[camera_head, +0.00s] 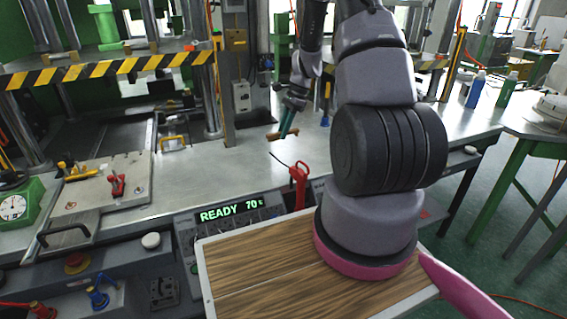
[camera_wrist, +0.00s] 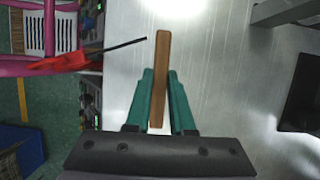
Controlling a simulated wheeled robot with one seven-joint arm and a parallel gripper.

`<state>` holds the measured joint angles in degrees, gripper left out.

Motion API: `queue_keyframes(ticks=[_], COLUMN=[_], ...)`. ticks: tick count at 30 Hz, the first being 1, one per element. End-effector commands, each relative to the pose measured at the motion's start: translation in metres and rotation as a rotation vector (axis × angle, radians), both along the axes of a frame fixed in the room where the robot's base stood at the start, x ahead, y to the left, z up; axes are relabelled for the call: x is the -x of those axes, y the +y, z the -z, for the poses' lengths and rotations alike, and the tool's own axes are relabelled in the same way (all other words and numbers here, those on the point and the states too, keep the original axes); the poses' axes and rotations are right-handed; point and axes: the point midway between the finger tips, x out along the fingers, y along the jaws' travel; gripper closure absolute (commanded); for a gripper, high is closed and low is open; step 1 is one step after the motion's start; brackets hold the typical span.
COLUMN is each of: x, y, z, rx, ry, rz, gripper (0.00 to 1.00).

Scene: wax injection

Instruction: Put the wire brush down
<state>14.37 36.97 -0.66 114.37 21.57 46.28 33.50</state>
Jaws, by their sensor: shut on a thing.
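The wire brush (camera_wrist: 162,65) shows in the wrist view as a long brown wooden strip between the green fingers of my gripper (camera_wrist: 162,105). My gripper is shut on it, and the brush sticks out past the fingertips. In the head view my gripper (camera_head: 287,122) is above the metal bench, and the brown brush (camera_head: 281,135) shows small at its tip. The bristles cannot be made out. I cannot tell whether the brush touches the bench top (camera_head: 225,165).
A red tool with a thin dark nozzle (camera_head: 299,180) stands at the bench's front edge, close to my gripper. A press with a striped bar (camera_head: 110,70) is at the left. Blue (camera_head: 475,90) and green (camera_head: 506,90) bottles stand at the right. The bench middle is mostly clear.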

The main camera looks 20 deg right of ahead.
Motion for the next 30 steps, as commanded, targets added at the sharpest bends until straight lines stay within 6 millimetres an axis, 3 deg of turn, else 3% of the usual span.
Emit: queue_keyframes(ticks=[9, 14, 21, 30], x=[0.001, 0.0, 0.001, 0.0], y=[-0.001, -0.001, -0.001, -0.001], z=[0.053, 0.064, 0.095, 0.099], rx=[-0.001, 0.0, -0.001, 0.0], ry=[0.004, 0.003, 0.004, 0.002], rz=[0.03, 0.029, 0.029, 0.027], gripper=[1.0, 1.0, 1.0, 1.0])
